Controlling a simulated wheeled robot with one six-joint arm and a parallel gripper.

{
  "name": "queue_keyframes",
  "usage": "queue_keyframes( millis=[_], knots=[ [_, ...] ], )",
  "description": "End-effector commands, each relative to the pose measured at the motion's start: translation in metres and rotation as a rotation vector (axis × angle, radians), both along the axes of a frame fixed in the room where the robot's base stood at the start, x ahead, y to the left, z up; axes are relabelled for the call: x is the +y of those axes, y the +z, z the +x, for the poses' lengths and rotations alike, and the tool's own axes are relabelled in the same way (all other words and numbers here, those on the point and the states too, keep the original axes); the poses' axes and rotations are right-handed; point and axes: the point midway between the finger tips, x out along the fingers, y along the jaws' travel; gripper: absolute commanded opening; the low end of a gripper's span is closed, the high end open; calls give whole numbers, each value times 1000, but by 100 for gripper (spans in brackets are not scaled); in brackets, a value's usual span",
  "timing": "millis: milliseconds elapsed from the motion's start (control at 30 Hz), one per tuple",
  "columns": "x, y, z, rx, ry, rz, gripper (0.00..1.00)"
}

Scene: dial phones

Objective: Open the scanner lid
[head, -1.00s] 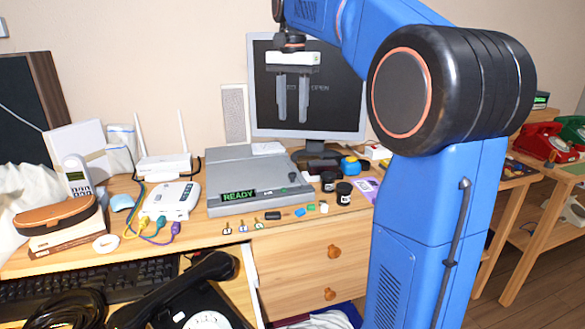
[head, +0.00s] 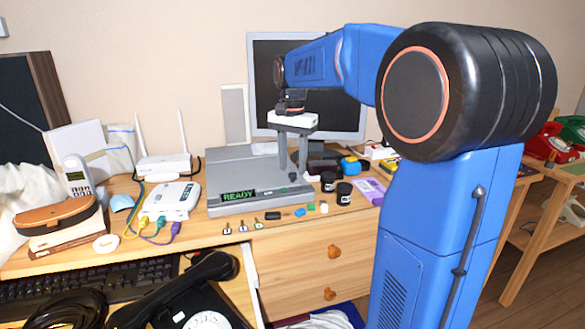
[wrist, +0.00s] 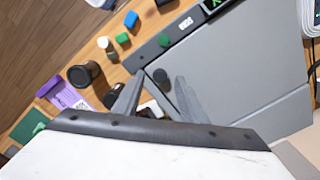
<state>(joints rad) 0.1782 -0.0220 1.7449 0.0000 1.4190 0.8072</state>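The scanner is a flat grey box on the desk; its lid (head: 235,168) is down, and it shows in the wrist view too (wrist: 250,75). Its front strip carries a green "READY" display (head: 239,195). My gripper (head: 293,174) points down over the scanner's right end, its two grey fingers apart and nothing seen held. In the wrist view the gripper (wrist: 158,80) has a small dark round knob (wrist: 161,76) between its fingertips in the picture. Whether the fingers touch the scanner I cannot tell.
A monitor (head: 345,105) stands behind the scanner. Black jars (head: 343,191), a blue tape dispenser (head: 350,165) and a purple card (head: 370,190) lie to the right. Small coloured items line the desk's front edge. A white router (head: 165,164) stands left.

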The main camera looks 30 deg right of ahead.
Motion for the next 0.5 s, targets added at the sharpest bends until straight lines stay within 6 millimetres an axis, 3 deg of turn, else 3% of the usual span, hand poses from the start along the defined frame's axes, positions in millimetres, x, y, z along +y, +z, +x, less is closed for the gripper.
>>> queue_keyframes(
  millis=[200, 500],
  knots=[
    [0, -15, 0, 0, 0, 0, 38],
    [0, -16, 0, 0, 0, 0, 38]
  ],
)
